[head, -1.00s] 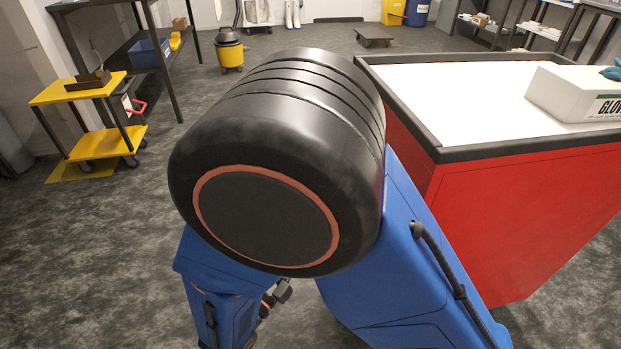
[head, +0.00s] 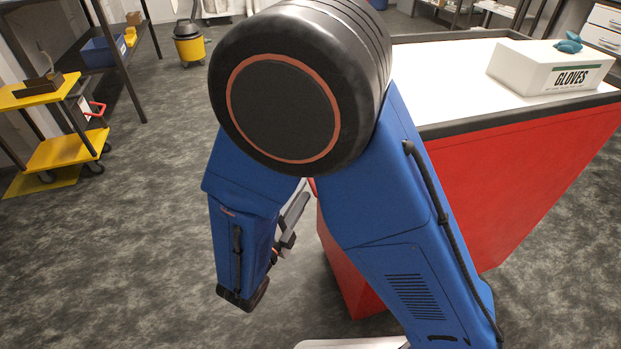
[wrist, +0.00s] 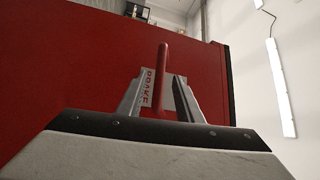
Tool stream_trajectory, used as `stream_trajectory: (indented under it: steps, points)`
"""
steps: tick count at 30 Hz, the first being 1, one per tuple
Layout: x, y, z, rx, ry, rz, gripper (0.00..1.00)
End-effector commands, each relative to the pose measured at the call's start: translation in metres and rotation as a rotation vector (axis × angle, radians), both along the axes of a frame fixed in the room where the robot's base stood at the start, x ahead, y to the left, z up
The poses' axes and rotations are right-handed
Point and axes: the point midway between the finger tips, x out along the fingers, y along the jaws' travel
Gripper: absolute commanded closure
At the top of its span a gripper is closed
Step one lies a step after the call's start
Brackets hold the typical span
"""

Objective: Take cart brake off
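A red upright brake lever (wrist: 162,80) stands out from a red panel (wrist: 85,85) in the wrist view. A pale label (wrist: 147,88) with red letters is behind it, partly hidden. My gripper (wrist: 158,100) has its two grey fingers apart, one on each side of the lever. No grip on the lever shows. In the head view my gripper (head: 290,225) is partly hidden behind my blue arm, beside the left end of a red cart (head: 500,175) with a white top. The lever cannot be made out in the head view.
A glove box (head: 545,70) stands on the white top.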

Motion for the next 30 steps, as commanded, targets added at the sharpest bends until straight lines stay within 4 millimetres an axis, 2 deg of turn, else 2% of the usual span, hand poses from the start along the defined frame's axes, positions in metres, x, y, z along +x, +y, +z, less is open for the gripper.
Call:
stream_trajectory:
  steps: [6,12,18,27,29,30]
  points:
    - [0.026,-0.015,0.004,0.001,0.0,-0.003,0.68]
    - [0.044,-0.024,0.007,0.001,-0.001,-0.001,0.68]
    - [0.053,-0.028,0.008,0.001,0.0,0.001,0.68]
    - [0.054,-0.029,0.009,0.0,0.0,0.001,0.68]
    - [0.054,-0.029,0.008,0.0,0.0,0.001,0.8]
    - [0.054,-0.029,0.008,0.0,0.0,0.001,0.89]
